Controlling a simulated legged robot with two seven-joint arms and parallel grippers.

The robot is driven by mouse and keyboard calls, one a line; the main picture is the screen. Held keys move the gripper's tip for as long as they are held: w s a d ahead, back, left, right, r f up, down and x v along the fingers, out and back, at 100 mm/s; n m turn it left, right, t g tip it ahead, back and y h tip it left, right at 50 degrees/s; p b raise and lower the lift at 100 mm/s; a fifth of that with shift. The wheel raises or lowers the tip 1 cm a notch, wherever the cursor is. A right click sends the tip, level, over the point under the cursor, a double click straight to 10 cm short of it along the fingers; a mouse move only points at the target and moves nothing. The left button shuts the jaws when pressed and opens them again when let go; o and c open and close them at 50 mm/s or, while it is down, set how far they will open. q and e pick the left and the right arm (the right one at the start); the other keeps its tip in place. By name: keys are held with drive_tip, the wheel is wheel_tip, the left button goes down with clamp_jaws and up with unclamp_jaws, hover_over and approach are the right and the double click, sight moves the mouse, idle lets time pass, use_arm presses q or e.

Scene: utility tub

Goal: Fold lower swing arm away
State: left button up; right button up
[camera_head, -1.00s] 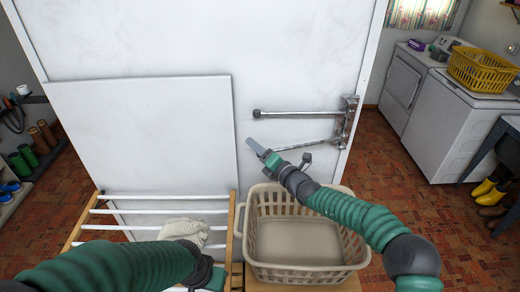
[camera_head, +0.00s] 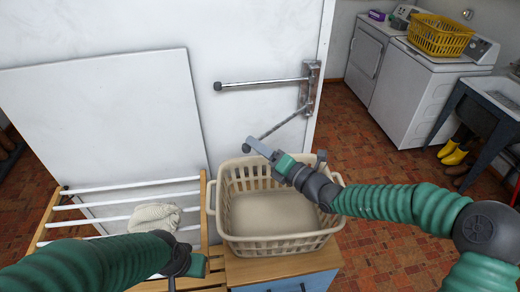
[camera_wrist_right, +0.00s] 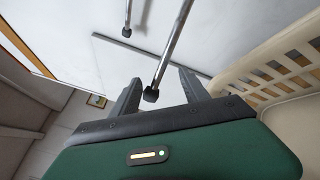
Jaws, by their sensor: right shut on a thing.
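The lower swing arm (camera_head: 280,124) is a thin metal rod on a wall bracket (camera_head: 311,88) near the white panel's right edge. It slants down and left from the bracket, out towards me. My right gripper (camera_head: 256,147) is shut on its free end above the basket. In the right wrist view the rod (camera_wrist_right: 171,52) and its dark end cap lie between the fingers (camera_wrist_right: 157,92). The upper swing arm (camera_head: 265,82) points left, about level. My left gripper (camera_head: 187,264) is low at the left beside the rack; its jaws are not clear.
A beige laundry basket (camera_head: 225,203) stands on a wooden top (camera_head: 250,270) below my right gripper. A drying rack (camera_head: 205,215) with a pale cloth (camera_head: 155,216) is at the left. A washer (camera_head: 420,100) and a yellow basket (camera_head: 440,36) are at the right back.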

drive_tip(key=shift+f, duration=0.1)
use_arm(q)
drive_tip(key=w+p+v, duration=0.2)
drive_tip(key=p+v, duration=0.6)
drive_tip(key=p, duration=0.1)
drive_tip(key=shift+r, duration=0.55)
use_arm(e)
drive_tip(key=s+a+v, duration=0.2)
drive_tip(key=v, duration=1.7)
drive_tip(key=shift+s, duration=0.15)
use_arm(q)
drive_tip(key=shift+s, duration=0.1)
drive_tip(key=shift+r+p, duration=0.45)
drive_tip(key=shift+f, duration=0.1)
drive_tip(key=shift+c, duration=0.5)
